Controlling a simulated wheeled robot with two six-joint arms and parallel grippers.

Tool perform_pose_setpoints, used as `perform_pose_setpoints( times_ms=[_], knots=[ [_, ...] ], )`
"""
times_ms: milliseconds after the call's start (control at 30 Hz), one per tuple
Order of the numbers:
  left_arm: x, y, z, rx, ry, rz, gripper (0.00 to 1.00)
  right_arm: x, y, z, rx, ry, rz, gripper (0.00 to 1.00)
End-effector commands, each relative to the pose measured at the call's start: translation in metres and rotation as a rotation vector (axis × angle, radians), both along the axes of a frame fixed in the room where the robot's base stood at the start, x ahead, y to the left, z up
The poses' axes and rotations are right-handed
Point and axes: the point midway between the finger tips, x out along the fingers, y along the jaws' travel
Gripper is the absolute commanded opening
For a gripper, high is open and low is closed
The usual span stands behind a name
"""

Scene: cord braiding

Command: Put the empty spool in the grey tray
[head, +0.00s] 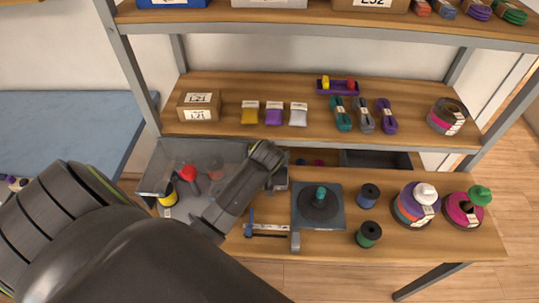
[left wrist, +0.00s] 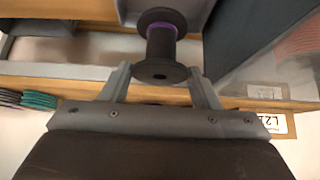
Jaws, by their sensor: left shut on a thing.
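My left gripper (left wrist: 160,85) is shut on the empty spool (left wrist: 162,48), a black spool with a thin purple band around its core. The spool sits between the two fingers in the left wrist view. In the head view my left arm reaches up from the lower left over the clear bin, and its fingers and the spool are hidden or too small to make out. A dark grey tray (head: 376,158) shows at the back of the table, under the shelf, right of my arm's end. My right gripper is not in view.
A clear bin (head: 157,165) with red, yellow and black items stands left. A plate with a black disc (head: 318,205), a dark blue spool (head: 368,195), a green spool (head: 368,234) and stacked coloured rolls (head: 415,205) stand right. The shelf board (head: 230,128) hangs over the table's back.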

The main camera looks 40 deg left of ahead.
Motion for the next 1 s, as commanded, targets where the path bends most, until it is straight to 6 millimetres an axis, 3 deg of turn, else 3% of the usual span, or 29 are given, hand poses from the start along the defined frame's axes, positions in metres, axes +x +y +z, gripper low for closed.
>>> perform_pose_setpoints(
  times_ms=[400, 867, 900, 1000],
  knots=[
    [0.0, 0.0, -0.046, 0.0, 0.001, -0.002, 0.33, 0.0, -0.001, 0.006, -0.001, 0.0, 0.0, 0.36],
    [0.0, 0.0, -0.054, 0.0, 0.0, -0.003, 0.33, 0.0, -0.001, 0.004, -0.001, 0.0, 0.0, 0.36],
    [0.0, 0.0, -0.053, 0.0, -0.001, -0.003, 0.6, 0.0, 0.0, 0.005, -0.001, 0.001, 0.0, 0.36],
    [0.0, 0.0, -0.053, 0.0, 0.0, -0.003, 0.73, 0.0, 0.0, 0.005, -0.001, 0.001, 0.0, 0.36]
  ],
)
